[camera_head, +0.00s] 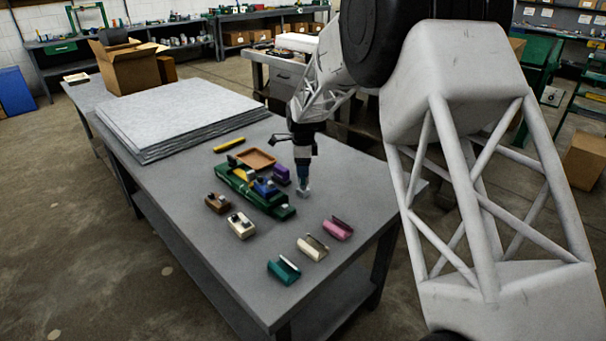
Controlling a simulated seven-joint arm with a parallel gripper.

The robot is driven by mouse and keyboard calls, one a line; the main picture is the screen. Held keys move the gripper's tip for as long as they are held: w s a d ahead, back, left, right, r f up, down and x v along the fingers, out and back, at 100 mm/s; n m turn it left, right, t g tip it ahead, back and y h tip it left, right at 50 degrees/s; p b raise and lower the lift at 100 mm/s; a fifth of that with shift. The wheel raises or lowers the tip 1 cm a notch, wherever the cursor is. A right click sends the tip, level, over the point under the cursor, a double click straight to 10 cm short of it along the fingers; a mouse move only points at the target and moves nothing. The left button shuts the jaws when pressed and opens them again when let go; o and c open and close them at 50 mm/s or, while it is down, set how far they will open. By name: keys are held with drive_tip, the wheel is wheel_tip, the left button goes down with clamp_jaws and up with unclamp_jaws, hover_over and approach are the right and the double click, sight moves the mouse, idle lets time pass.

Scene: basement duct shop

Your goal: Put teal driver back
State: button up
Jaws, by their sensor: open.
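My gripper (303,158) is over the right part of the grey worktable (190,200), pointing down, with its jaws open. A small dark teal upright piece (303,173) shows directly below it, with a pale foot at the tabletop. It looks like the teal driver, but it is too small to tell for sure, or to tell whether the jaws touch it. A teal open cradle (284,270) lies empty near the table's front edge. A cream cradle (313,247) and a pink cradle (338,228) lie in a row with it.
Left of my gripper is a green holder (283,212) with blue and yellow pieces and a purple block (281,174). Around it are a tan tray (256,158), a yellow stick (229,145), a brown block (217,203) and a cream block (241,225). Grey sheets (180,110) cover the far left.

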wheel_tip(320, 180, up, 8)
idle(0.5)
drive_tip(key=shift+r, duration=0.1)
idle(0.5)
drive_tip(key=s+d+r+n, duration=0.3)
drive_tip(key=s+d+r, duration=0.1)
drive_tip(key=s, duration=0.5)
drive_tip(key=s+d+r+n+t, duration=0.1)
drive_tip(key=s+d+r+n, duration=0.3)
drive_tip(key=s, duration=0.4)
drive_tip(key=s+d+r+n, duration=0.2)
drive_tip(key=s+d+r, duration=0.25)
drive_tip(key=s, duration=0.45)
drive_tip(key=s+d+f+n, duration=0.1)
drive_tip(key=s+d+n, duration=0.1)
drive_tip(key=s, duration=0.7)
drive_tip(key=s+d+f+n+t, duration=0.1)
drive_tip(key=s+n, duration=0.3)
drive_tip(key=s, duration=0.6)
drive_tip(key=s+d+f+n, duration=0.1)
drive_tip(key=s+d+n, duration=0.1)
drive_tip(key=s, duration=0.7)
drive_tip(key=shift+s+d+f+n+t, duration=0.15)
drive_tip(key=shift+s+d+n+t, duration=0.2)
drive_tip(key=shift+d, duration=0.35)
